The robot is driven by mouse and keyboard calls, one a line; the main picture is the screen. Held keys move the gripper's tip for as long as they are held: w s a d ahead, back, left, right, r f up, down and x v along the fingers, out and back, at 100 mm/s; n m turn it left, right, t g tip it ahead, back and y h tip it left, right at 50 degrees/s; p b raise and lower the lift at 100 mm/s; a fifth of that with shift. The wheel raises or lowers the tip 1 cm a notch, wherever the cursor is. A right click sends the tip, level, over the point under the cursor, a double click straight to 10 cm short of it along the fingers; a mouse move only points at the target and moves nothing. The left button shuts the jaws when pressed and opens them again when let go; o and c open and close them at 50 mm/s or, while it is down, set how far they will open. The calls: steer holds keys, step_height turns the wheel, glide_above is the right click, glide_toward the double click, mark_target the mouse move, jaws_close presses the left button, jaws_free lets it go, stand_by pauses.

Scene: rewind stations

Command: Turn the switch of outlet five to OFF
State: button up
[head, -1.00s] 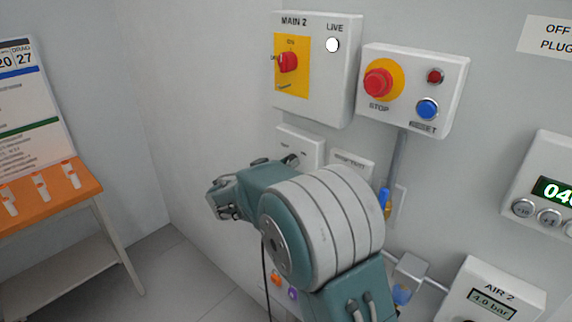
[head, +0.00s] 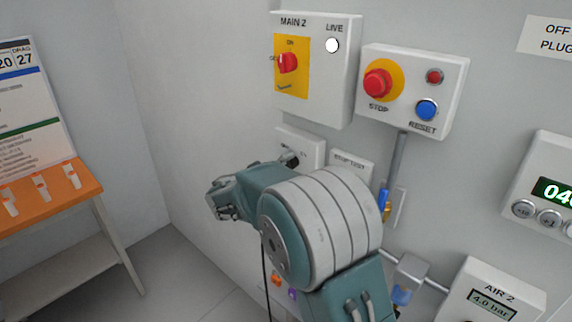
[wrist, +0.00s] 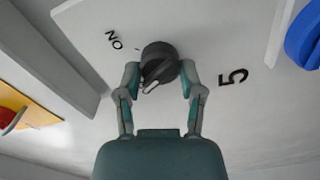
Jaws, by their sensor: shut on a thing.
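The switch of outlet five is a round black knob (wrist: 160,62) on a pale panel (wrist: 205,110) in the wrist view. The panel bears "ON" at the knob's upper left and a "5" at its right. A light pointer mark on the knob faces the lower left of the picture. No OFF label can be made out. My gripper (wrist: 160,71) has one finger on each side of the knob and is shut on it. In the head view my arm covers part of the wall boxes here, and the fingers cannot be made out clearly.
In the head view, the MAIN 2 box (head: 342,75) with a red switch and the STOP/RESET box (head: 446,75) are above my arm. The AIR 2 box (head: 470,275) is at lower right. An orange-topped table (head: 50,204) stands left. The wrist view shows a blue part (wrist: 304,38).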

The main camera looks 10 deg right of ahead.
steer(key=shift+a+f+n, duration=0.1)
steer(key=shift+f+n, duration=0.05)
steer(key=shift+n, duration=1.45)
steer(key=o, duration=1.2)
steer(key=shift+w+f, duration=0.1)
steer(key=shift+a, duration=0.1)
steer(key=v, duration=1.2)
